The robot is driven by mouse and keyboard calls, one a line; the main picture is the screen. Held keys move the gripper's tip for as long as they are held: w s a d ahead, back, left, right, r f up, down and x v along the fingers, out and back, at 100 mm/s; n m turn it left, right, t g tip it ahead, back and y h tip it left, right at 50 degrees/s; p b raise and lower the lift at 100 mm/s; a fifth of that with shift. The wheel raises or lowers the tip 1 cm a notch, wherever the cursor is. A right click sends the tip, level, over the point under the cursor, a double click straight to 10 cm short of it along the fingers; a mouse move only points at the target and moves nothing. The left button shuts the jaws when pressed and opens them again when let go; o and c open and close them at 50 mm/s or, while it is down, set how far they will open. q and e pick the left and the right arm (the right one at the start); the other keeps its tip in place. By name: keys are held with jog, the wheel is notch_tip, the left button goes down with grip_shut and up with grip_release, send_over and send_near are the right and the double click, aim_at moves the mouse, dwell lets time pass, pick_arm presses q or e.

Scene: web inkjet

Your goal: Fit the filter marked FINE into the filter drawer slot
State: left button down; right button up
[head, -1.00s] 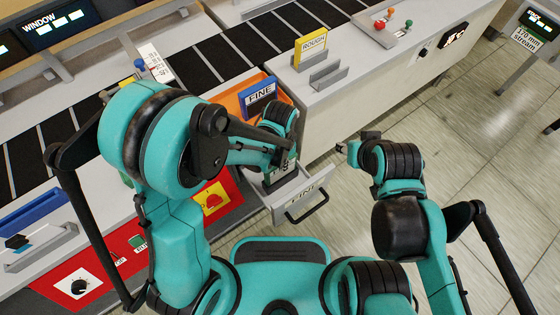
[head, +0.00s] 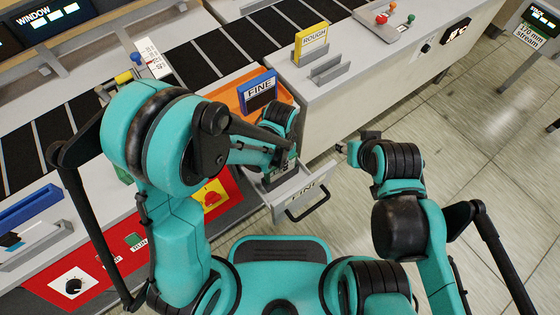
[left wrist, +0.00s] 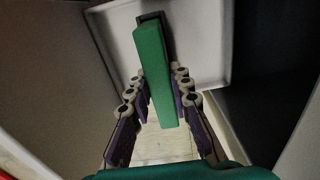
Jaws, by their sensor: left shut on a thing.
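A blue filter (head: 258,89) marked FINE stands upright in an orange tray (head: 232,99) on the counter. The open filter drawer (head: 318,181), with FINE on its front and a dark handle, juts out in front of it. My left gripper (head: 286,152) is over this drawer, behind its own arm. In the left wrist view the fingers are shut on a green bar-shaped piece (left wrist: 154,75), whose far end meets a dark slot (left wrist: 150,19) in the pale drawer. Any marking on it is hidden. My right gripper (head: 342,147) hangs right of the drawer, apart from everything; its jaws are too small to read.
A red control panel (head: 85,284) lies left of the drawer.

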pick_arm(q)
jog(key=shift+f+b, duration=0.3)
jog(key=shift+f, duration=0.1)
jog(key=shift+f, duration=1)
jog(key=c, duration=1.3)
grip_release()
notch_tip(320, 180, up, 12)
jog(key=shift+r, duration=0.1)
